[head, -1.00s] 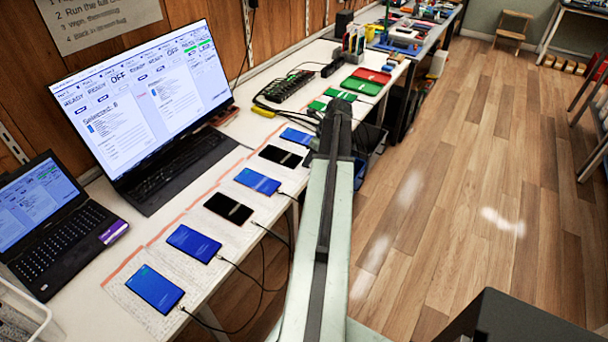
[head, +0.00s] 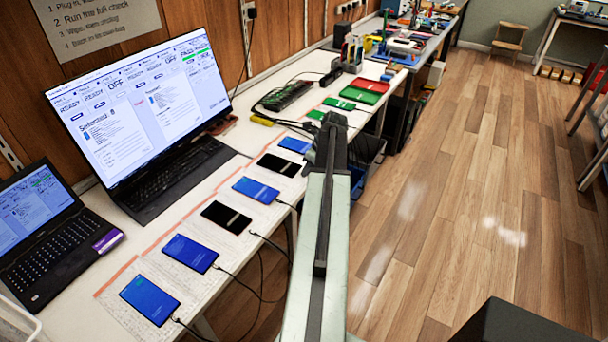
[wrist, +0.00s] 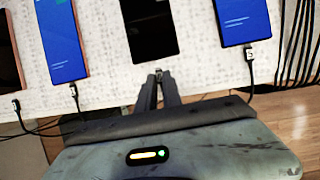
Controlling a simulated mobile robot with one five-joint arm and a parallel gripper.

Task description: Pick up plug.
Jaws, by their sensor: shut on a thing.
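In the wrist view, my gripper (wrist: 159,88) has its two dark fingers close together just below the bottom edge of a black phone (wrist: 149,28). A small grey plug (wrist: 158,73) shows at the fingertips, and the fingers are shut on it. The plug is near the phone's lower edge; I cannot tell whether it touches the phone. In the head view, my arm covers the fingers and plug; the same black phone (head: 280,164) lies just left of the arm's end.
A large laptop (head: 150,120) and a smaller laptop (head: 50,235) stand along the wall side. Red and green trays (head: 365,88) lie farther along.

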